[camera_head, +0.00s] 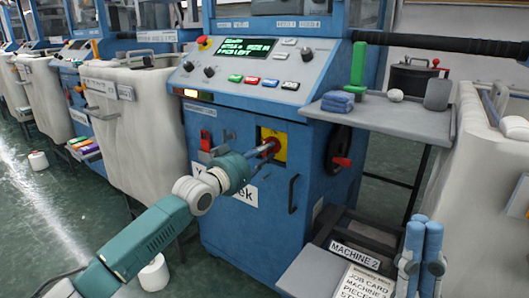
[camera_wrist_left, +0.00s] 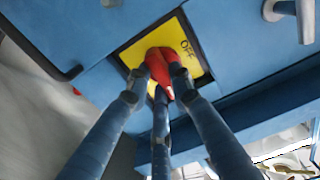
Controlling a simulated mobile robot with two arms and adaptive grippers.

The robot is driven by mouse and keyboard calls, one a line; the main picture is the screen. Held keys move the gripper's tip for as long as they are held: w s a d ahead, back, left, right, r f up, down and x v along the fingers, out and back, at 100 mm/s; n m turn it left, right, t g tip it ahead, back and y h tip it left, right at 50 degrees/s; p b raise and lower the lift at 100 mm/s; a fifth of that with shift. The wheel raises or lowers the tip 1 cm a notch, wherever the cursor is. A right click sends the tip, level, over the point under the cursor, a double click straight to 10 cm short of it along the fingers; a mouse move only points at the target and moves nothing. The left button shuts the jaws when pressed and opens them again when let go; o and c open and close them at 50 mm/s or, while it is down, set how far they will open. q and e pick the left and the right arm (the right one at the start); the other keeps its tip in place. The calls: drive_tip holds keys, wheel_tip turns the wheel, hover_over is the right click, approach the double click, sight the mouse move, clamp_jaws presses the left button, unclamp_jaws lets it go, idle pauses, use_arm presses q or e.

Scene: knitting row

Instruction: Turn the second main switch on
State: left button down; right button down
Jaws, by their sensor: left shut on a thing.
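The second main switch has a yellow plate (camera_head: 280,150) on the blue front of the machine beside the sign MACHINE 2 (camera_head: 354,253). My left gripper (camera_head: 268,149) is at this plate. In the left wrist view its fingers (camera_wrist_left: 160,85) are shut on the red switch handle (camera_wrist_left: 157,66), which partly shows between them. The word OFF is readable on the yellow plate (camera_wrist_left: 194,65) beside the handle; the rest of the plate is partly covered. My right gripper (camera_head: 424,226) is at the lower right, fingers upward and side by side; its opening is unclear.
A red part (camera_head: 205,141) sits left of the switch, and a black handwheel (camera_head: 337,148) with a red knob is to the right. The control panel (camera_head: 262,65) is above. A grey side shelf (camera_head: 390,116) juts out at right. White knitted fabric (camera_head: 137,130) hangs at left.

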use_arm(q)
drive_tip(key=shift+f, duration=0.1)
drive_tip(key=c, duration=1.5)
unclamp_jaws()
drive_tip(key=v, duration=1.2)
drive_tip(key=shift+d, duration=0.1)
